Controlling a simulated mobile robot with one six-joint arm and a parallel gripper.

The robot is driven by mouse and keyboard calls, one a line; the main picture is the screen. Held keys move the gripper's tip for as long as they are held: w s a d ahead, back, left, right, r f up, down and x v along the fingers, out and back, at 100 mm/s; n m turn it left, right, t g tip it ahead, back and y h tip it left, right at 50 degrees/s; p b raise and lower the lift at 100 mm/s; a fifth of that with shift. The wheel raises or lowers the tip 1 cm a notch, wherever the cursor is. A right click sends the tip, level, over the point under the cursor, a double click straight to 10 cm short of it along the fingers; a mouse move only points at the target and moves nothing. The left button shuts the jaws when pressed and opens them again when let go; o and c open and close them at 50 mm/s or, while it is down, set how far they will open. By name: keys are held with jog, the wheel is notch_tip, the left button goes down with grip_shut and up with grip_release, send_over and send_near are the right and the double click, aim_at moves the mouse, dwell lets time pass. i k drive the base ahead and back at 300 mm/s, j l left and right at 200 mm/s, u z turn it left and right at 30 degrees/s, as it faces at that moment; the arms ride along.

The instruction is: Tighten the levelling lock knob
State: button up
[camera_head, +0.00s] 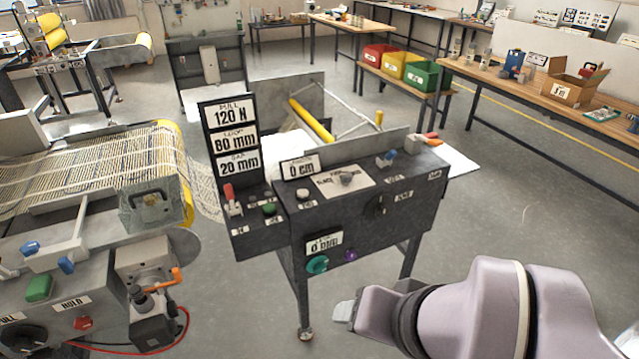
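The dark control stand (400,232) is in the middle of the camera_head view. Low on its front are a teal knob (317,264) and a small purple knob (351,255), under a small white readout plate (324,243). A black knob (378,206) sits higher on the right of the same front. I cannot read a label that says which one is the levelling lock knob. My gripper (346,311) is at the lower right, in front of and below the stand, apart from the knobs. Only a pale fingertip part shows, so its opening is hidden.
A mesh machine (90,215) with blue, green and red controls fills the left side. An orange-handled fitting (160,285) and a red cable are near the stand's left. A workbench (540,90) and coloured bins (402,68) stand behind right. Floor right of the stand is clear.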

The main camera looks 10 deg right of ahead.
aim_at(350, 256)
jog(key=i+j, duration=0.2)
jog(key=i, duration=0.3)
jog(key=i+j, duration=0.25)
jog(key=i, duration=0.25)
jog(key=l+z, duration=0.05)
